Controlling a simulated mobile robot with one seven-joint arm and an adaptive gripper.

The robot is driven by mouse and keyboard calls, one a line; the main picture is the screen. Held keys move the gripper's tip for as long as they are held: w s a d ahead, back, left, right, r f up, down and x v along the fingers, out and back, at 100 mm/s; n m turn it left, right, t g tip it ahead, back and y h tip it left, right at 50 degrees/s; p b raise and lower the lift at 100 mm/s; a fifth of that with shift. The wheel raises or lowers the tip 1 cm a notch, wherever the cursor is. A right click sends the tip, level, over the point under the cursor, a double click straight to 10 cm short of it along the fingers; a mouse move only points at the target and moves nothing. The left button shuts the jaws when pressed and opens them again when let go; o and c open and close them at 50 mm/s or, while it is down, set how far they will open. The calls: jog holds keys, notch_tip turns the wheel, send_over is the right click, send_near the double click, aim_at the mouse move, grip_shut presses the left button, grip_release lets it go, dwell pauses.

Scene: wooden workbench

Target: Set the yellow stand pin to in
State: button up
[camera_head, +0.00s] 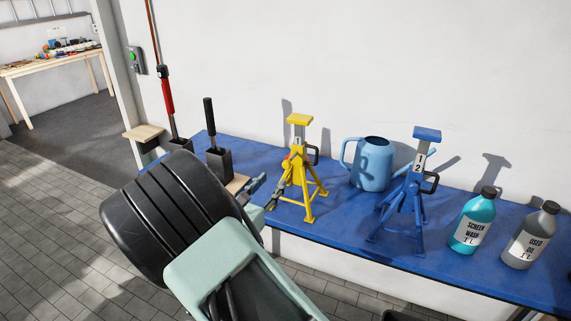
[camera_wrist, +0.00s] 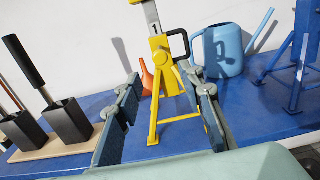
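The yellow stand (camera_head: 299,170) stands upright on the blue bench top; it also shows ahead in the wrist view (camera_wrist: 160,85). Its column carries a label "1". A black loop handle (camera_head: 313,154) sticks out on its right side, also in the wrist view (camera_wrist: 178,42), beside a round yellow knob (camera_wrist: 163,58). I cannot tell which part is the pin or how deep it sits. My gripper (camera_head: 267,190) is just left of the stand. In the wrist view, my gripper (camera_wrist: 163,82) is open and empty, its fingers apart with the stand showing between them.
A blue stand (camera_head: 412,195) labelled "2", a light blue watering can (camera_head: 371,164) and two bottles (camera_head: 471,222) (camera_head: 531,236) stand to the right. Black holders (camera_wrist: 69,121) sit left on a wooden base. An orange object (camera_wrist: 147,76) is behind the stand. The wall is close behind.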

aim_at(285, 166)
jog(key=p+x, duration=0.1)
jog(key=x, duration=0.9)
jog(key=shift+w+d+p, duration=0.1)
jog(key=shift+w+p, duration=0.2)
jog(key=shift+w, duration=0.05)
jog(key=shift+c, duration=0.6)
grip_shut()
